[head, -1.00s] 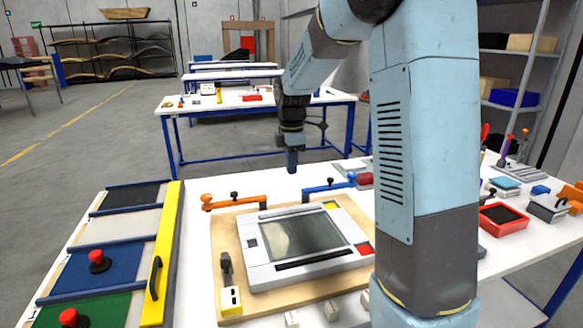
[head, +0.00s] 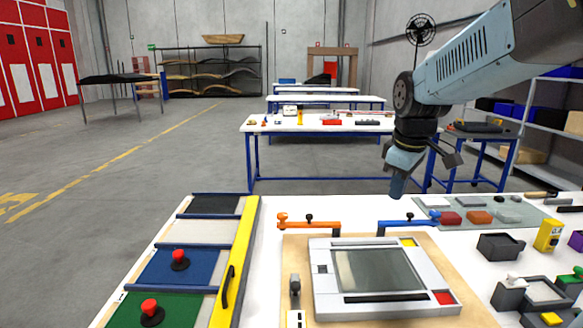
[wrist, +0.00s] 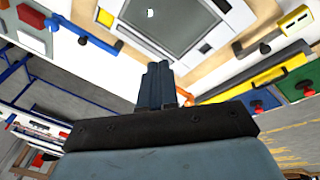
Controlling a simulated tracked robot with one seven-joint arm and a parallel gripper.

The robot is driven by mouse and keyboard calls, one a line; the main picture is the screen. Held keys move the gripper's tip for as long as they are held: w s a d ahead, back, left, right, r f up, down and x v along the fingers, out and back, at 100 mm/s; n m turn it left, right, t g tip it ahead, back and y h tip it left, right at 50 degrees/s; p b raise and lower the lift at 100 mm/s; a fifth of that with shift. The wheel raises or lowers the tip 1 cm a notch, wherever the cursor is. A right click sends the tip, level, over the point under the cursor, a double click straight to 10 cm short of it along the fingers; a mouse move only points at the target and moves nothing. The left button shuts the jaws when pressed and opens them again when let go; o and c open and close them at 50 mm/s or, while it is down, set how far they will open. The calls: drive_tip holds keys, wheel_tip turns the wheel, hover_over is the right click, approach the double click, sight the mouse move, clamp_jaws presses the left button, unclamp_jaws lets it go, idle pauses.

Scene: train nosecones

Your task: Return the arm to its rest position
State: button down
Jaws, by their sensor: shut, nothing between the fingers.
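My arm (head: 480,65) reaches in from the upper right in the head view. My gripper (head: 397,188) points down above the far edge of the white table, behind the blue clamp. It is shut and holds nothing. In the wrist view my gripper (wrist: 159,68) shows its fingers together, with the grey screen panel (wrist: 180,20) beyond them. The grey screen panel also shows in the head view (head: 330,300), lying on a wooden board. My gripper appears apart from everything.
An orange-handled clamp (head: 308,226) and a blue-handled clamp (head: 408,222) stand behind the panel. A coloured board with a yellow rail (head: 235,262) is at left. Grey bins (head: 500,246) and a yellow box (head: 549,235) are at right. More tables stand behind.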

drive_tip(key=s+m+t, duration=0.2)
drive_tip(key=s+m, duration=0.7)
drive_tip(key=s, duration=0.6)
drive_tip(key=shift+s+d+r+t, duration=0.2)
drive_tip(key=shift+s+d+t, duration=0.05)
drive_tip(key=shift+s+t, duration=0.15)
